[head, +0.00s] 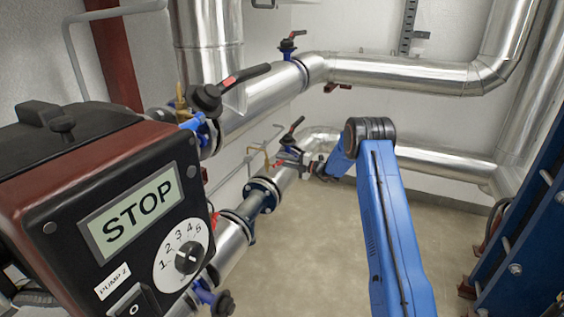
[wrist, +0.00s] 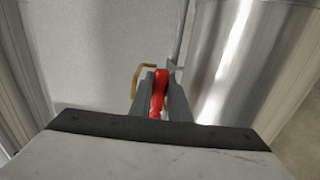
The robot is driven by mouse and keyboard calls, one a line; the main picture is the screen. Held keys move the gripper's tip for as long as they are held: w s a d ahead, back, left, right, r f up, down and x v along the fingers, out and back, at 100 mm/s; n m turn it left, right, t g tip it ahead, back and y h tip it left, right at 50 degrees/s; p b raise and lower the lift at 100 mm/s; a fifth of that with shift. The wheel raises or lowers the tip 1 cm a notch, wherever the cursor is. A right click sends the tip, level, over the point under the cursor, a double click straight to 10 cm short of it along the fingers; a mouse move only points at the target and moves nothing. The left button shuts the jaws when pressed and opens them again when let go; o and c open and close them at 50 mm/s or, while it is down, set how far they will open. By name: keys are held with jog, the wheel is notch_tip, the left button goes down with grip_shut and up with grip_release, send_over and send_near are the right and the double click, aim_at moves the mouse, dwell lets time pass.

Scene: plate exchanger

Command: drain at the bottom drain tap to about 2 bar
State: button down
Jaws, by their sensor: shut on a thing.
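My gripper (wrist: 159,88) is shut on a small red tap handle (wrist: 158,97) in the wrist view, with one grey finger on each side of it. A bent brass tube (wrist: 140,84) shows just left of the fingers. In the head view my gripper (head: 285,158) is at the far end of my blue arm, beside the lower silver pipe (head: 282,183). A thin brass tube (head: 262,150) stands close to it. The red handle is too small to make out there. I see no pressure gauge reading and no flowing water.
A pump control box (head: 120,215) at the left reads STOP and is labelled PUMP 2. Black-and-red valve levers sit on the upper pipe (head: 268,92) and lower line. A blue frame (head: 535,225) stands at the right. The floor (head: 310,260) in the middle is clear.

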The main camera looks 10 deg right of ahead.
jog(key=c, duration=1.7)
grip_release()
jog(key=shift+o, duration=0.2)
jog(key=shift+d, duration=0.1)
jog(key=v, duration=1.7)
jog(key=shift+s, duration=0.15)
jog(key=shift+d, duration=0.1)
